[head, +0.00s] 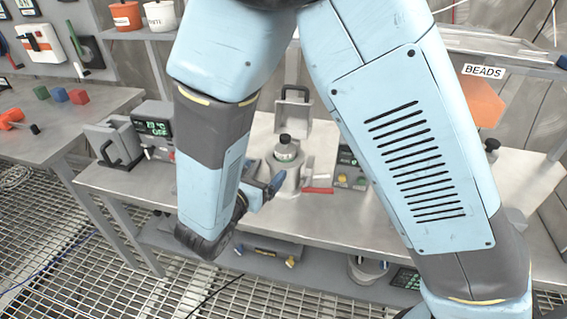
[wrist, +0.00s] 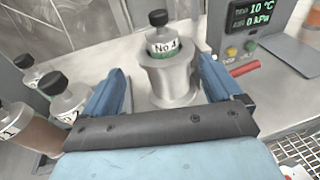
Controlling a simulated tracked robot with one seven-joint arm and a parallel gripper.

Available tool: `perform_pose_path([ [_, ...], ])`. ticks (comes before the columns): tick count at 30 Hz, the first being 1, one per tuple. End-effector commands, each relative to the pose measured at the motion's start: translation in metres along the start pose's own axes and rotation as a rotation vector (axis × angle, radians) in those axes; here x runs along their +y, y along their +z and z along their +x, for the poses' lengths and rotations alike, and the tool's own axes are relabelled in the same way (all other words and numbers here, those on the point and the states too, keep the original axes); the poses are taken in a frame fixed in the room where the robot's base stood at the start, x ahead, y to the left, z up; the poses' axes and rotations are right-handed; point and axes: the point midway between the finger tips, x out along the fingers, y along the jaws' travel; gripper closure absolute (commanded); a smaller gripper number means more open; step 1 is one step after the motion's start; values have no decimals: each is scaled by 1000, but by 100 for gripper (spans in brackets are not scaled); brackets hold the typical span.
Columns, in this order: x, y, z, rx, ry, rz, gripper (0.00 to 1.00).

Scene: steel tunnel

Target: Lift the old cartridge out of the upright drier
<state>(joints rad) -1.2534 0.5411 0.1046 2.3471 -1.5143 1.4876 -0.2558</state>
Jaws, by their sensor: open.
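The old cartridge, with a black knob and a "No 4" label (wrist: 162,44), stands upright in the mouth of the grey upright drier (wrist: 173,82). In the head view the cartridge's top (head: 285,150) shows in the drier (head: 284,182), whose lid (head: 293,112) stands open behind it. My gripper (wrist: 162,70) is open, its two blue fingers apart on the left and right of the drier in the wrist view. In the head view my gripper (head: 272,184) is in front of the drier, partly hidden by my arm. Nothing is between the fingers that I can see as gripped.
A control box (wrist: 262,25) reading 10 °C and 0 kPa stands right of the drier, with a red lever (wrist: 245,69) beside it. Several black-capped bottles (wrist: 68,98) stand on the left in the wrist view. A grey press-like box (head: 112,142) sits at the bench's left.

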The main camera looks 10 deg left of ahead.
Motion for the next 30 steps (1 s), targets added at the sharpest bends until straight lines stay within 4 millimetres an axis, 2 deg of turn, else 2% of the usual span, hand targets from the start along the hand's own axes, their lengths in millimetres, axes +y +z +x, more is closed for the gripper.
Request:
perform_pose_path([
  [3, -3, 1, 26, 0, -11, 2, 8],
  [9, -4, 1, 56, 0, -15, 3, 8],
  [19, -5, 2, 74, 2, -16, 3, 8],
  [27, -6, 4, 109, 1, -18, 4, 8],
  [30, -6, 4, 117, 1, -15, 3, 8],
])
